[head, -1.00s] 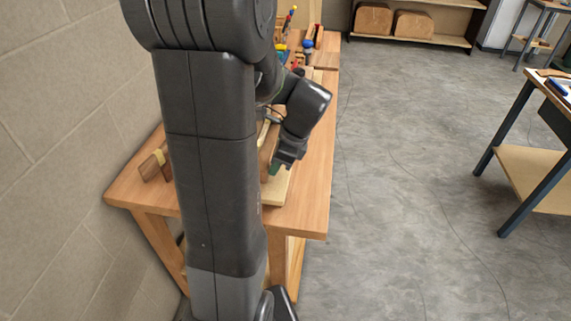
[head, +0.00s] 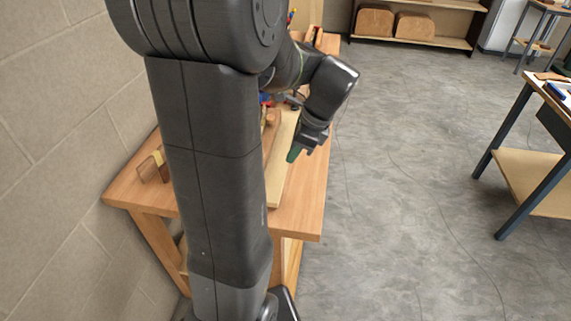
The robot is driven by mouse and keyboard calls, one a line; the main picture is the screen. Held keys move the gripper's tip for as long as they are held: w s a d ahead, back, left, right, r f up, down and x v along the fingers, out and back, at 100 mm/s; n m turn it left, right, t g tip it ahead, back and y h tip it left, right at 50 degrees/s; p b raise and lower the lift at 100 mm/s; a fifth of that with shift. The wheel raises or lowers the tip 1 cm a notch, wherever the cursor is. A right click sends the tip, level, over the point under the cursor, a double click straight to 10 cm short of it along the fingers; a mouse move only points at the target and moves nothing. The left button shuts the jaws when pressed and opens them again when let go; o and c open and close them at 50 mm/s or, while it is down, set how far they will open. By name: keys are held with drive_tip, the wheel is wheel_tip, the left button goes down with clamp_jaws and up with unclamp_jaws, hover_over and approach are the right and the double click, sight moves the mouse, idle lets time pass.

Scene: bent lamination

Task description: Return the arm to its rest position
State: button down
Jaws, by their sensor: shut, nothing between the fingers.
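My arm fills the left middle of the head view, with its upper link hiding much of the workbench. My gripper (head: 297,151) hangs at the end of the bent arm, pointing down and left. It is shut and holds nothing. It appears just above the pale board (head: 279,180) on the wooden workbench (head: 307,195), close to the bench's right edge. I cannot tell its exact height above the board.
A wooden block with a light band (head: 153,167) lies at the bench's left, near the block wall (head: 50,130). Tools at the bench's far end are partly hidden. Another table (head: 535,150) stands at right. The grey floor (head: 410,190) between is clear.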

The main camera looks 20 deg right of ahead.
drive_tip(key=v, duration=0.3)
drive_tip(key=shift+d, duration=0.15)
